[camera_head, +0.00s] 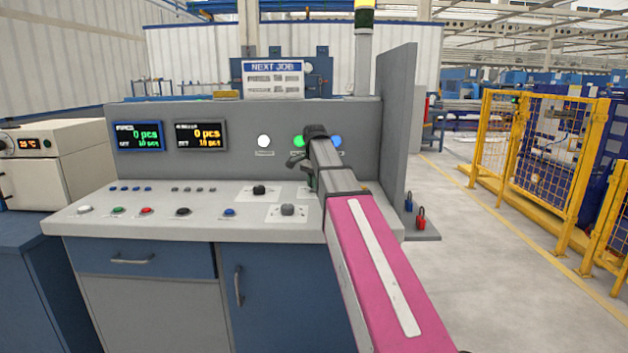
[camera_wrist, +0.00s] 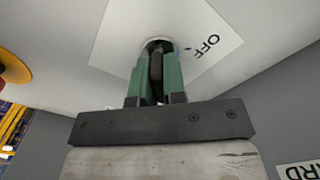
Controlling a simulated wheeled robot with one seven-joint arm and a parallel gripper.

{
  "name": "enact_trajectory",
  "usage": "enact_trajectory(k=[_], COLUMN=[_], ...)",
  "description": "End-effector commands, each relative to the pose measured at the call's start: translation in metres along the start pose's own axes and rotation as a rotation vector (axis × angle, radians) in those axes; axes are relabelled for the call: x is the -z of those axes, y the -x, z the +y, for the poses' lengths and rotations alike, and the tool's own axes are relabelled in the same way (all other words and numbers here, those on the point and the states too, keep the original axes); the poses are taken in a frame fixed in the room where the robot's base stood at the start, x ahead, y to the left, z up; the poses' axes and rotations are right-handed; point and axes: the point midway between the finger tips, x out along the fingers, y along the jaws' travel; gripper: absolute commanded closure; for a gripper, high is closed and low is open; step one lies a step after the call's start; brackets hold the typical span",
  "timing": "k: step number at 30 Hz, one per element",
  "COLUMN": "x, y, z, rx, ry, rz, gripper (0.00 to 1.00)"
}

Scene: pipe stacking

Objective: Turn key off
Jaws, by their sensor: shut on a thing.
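In the wrist view, my gripper (camera_wrist: 156,84) has its two green fingers closed around a dark key or knob (camera_wrist: 156,66). The key stands in a round switch on a white label plate (camera_wrist: 118,35) that reads "OFF" on its right side. The fingers hide most of the key, so I cannot tell exactly which way it points. In the head view, my gripper (camera_head: 310,180) is over the right part of the grey control desk (camera_head: 140,225), mostly hidden by my arm. The switch it holds is hidden there.
Several push buttons and two dark knobs (camera_head: 287,210) sit on the desk left of my arm. Two small displays (camera_head: 201,136) are on the back panel. A grey side panel (camera_head: 396,125) rises just right of my arm.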

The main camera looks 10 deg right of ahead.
Motion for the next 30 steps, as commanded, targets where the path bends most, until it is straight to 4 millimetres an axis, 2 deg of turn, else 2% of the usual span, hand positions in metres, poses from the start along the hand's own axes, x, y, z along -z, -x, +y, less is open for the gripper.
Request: enact_trajectory(k=[9,21,30], x=[0.0000,0.0000,0.0000], y=[0.0001,0.0002,0.0002], z=[0.0000,0.0000,0.0000], rx=[0.000,0.000,0.000], ry=[0.260,0.308,0.560], rz=[0.000,0.000,0.000], gripper=[1.00,1.00,1.00])
